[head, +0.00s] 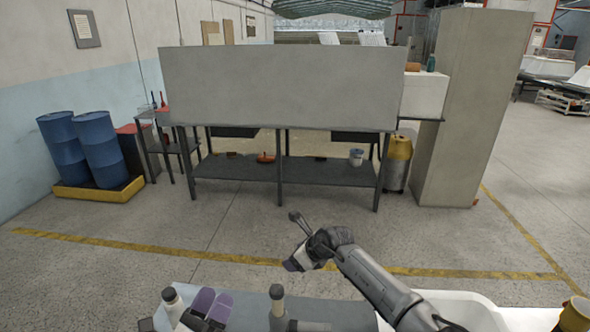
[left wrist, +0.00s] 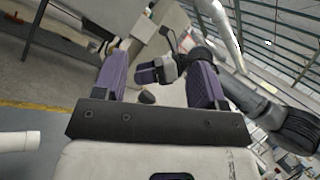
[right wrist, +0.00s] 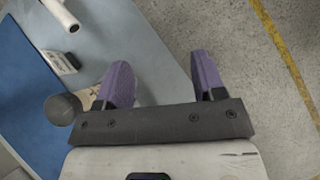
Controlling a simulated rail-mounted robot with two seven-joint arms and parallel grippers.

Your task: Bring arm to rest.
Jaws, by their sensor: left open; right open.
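My left gripper (head: 212,303) is low at the bottom left of the head view, with its two purple fingers apart. In the left wrist view (left wrist: 158,80) its fingers are open with nothing gripped between them, and my other arm shows beyond. My right gripper (head: 296,261) is at the end of the arm from the lower right, raised over the front work area. The right wrist view (right wrist: 163,82) shows its purple fingers spread and empty, above a grey surface and the concrete floor. Neither gripper touches a visible object.
A white tub shell (head: 460,308) is at the lower right, partly behind my arm. Upright cylinders (head: 277,300) stand at the front edge. Beyond the yellow floor line stand a grey workbench (head: 280,180), blue drums (head: 98,150) and a tall block (head: 470,110). Open floor lies between.

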